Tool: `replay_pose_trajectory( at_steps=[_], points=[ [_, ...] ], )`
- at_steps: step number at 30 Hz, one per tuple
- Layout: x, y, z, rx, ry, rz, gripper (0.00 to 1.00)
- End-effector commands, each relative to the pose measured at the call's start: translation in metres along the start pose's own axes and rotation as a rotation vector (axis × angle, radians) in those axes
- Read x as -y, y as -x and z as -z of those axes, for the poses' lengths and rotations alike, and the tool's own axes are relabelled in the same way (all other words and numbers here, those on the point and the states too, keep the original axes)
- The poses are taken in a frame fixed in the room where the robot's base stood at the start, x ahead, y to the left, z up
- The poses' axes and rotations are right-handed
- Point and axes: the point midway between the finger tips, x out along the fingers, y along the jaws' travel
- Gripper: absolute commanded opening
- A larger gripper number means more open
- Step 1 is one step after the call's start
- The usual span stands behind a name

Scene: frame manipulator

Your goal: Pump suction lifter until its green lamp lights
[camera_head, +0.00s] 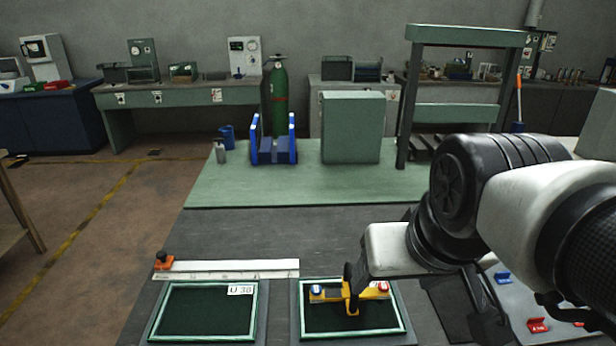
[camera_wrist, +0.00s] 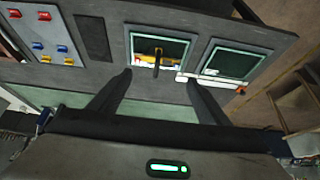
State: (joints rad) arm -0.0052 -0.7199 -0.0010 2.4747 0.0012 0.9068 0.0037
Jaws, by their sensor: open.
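The yellow suction lifter (camera_head: 330,294) lies across the right-hand green-rimmed frame (camera_head: 403,327). It has a blue-and-white part at its left end, a red-and-white part at its right, and a dark upright bar at its middle. The lifter also shows in the wrist view (camera_wrist: 146,56), at upper centre. My gripper (camera_wrist: 158,78) is open and empty, its two dark fingers apart, with the lifter seen beyond the gap between them. I cannot make out a lit lamp on the lifter.
A second frame (camera_head: 262,315) with a "U 38" label lies to the left. A white ruler (camera_head: 225,269) with an orange block lies behind it. A grey panel with red and blue pieces (camera_head: 537,325) is at right. A blue rack (camera_head: 273,155) and green cabinet (camera_head: 351,128) stand at the back.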

Motion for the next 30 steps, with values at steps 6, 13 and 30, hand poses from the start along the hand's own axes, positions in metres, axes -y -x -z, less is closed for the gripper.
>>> replay_pose_trajectory(
  at_steps=[6,13,30],
  points=[
    [0.011,-0.025,0.038,0.094,-0.003,0.021,0.33],
    [0.03,-0.078,0.091,0.223,-0.009,0.036,0.0],
    [0.078,-0.223,0.149,0.445,-0.007,0.026,0.0]
  ],
)
